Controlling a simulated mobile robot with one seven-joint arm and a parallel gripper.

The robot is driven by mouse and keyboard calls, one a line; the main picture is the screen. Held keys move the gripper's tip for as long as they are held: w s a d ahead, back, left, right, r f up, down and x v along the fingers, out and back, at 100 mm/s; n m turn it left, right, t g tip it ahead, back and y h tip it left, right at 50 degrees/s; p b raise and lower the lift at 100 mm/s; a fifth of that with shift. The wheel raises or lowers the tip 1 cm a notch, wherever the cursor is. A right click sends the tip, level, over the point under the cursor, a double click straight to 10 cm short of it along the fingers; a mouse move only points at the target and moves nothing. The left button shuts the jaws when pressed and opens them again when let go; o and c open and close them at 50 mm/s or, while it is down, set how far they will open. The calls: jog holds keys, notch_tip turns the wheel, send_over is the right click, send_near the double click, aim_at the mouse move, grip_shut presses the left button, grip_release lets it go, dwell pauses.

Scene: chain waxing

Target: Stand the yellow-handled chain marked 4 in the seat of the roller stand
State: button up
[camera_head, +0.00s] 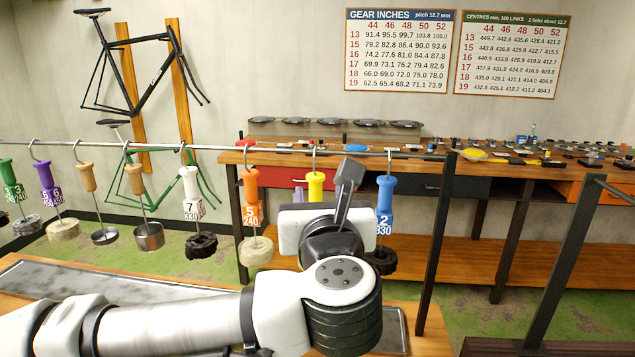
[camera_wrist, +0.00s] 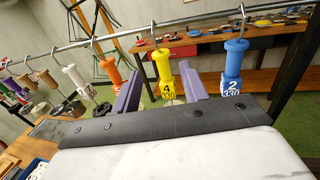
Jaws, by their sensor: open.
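The yellow-handled chain (camera_head: 316,186) hangs by a hook from the metal rail, between an orange handle and a blue one. In the wrist view its yellow handle (camera_wrist: 163,66) carries a tag marked 4 and 330. My gripper (camera_wrist: 160,88) is open, with a purple finger to the left and another to the right of the yellow handle. I cannot tell whether either finger touches it. In the head view my wrist hides the lower part of this chain. I cannot make out the roller stand with certainty in either view.
The orange 5 (camera_head: 250,186) and blue 2 (camera_head: 385,205) handles hang close on either side. Several others hang further left on the rail (camera_head: 225,149). A dark post frame (camera_head: 570,255) stands at the right. A workbench (camera_head: 470,168) with small parts is behind.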

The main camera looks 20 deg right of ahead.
aim_at(316, 193)
jog(key=w, duration=0.3)
jog(key=w+d+p, duration=0.1)
jog(key=w, duration=0.3)
jog(key=w+d, duration=0.1)
jog(key=w, duration=0.2)
jog(key=shift+w+p, duration=0.15)
jog(key=shift+p, duration=0.25)
jog(key=shift+f+b, duration=0.85)
jog(key=shift+f, duration=0.05)
jog(key=shift+f+b, duration=0.6)
jog(key=shift+f, duration=0.1)
grip_shut()
